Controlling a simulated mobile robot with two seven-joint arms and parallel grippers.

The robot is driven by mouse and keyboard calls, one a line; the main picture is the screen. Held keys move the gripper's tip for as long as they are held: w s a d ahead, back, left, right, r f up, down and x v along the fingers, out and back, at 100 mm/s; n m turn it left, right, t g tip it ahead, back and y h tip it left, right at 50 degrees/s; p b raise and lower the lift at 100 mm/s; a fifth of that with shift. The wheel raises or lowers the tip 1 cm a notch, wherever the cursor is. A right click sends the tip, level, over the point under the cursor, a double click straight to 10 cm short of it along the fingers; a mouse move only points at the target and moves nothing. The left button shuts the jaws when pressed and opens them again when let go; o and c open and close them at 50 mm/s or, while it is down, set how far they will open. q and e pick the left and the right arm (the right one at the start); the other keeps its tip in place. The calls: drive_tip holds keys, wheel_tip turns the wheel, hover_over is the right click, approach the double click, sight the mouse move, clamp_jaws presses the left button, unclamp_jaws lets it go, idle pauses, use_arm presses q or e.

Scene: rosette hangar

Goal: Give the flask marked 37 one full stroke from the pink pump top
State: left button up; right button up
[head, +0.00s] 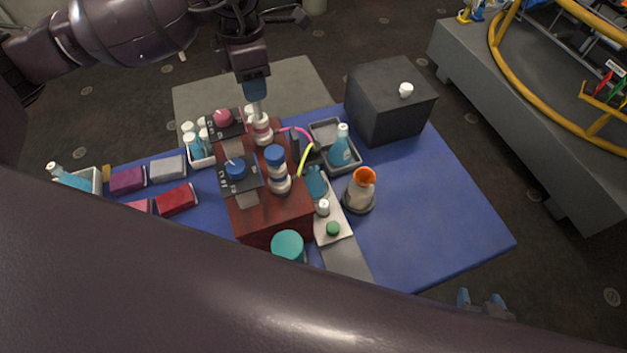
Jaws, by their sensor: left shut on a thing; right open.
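The pink pump top (222,118) sits on a dark labelled plate at the back left of a reddish-brown wooden block (270,213). My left gripper (257,104) reaches down from above, just right of the pink top. It is shut on the upper part of a whitish flask (263,133) with a reddish band, standing at or just above the block. I cannot read a 37 on any flask. A blue pump top (236,168) sits nearer on its own dark plate, beside a blue-capped whitish flask (280,184). My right gripper (482,301) is open and empty, low at the right.
A grey tray holds a teal bottle (339,146) right of the block. Coloured packs (176,199) lie left. The blue mat's right side (440,220) is clear. My arm hides the front.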

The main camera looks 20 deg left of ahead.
use_arm(q)
drive_tip(key=shift+r, duration=0.25)
drive_tip(key=shift+f, duration=0.3)
drive_tip(key=shift+f+b, duration=0.45)
drive_tip(key=shift+f, duration=0.15)
idle(0.4)
drive_tip(key=shift+f, duration=0.35)
drive_tip(key=shift+f+b, duration=0.35)
drive_tip(key=shift+b, duration=0.05)
drive_tip(key=shift+f+b, duration=0.3)
drive_tip(key=shift+f, duration=0.15)
idle(0.3)
drive_tip(key=o, duration=0.7)
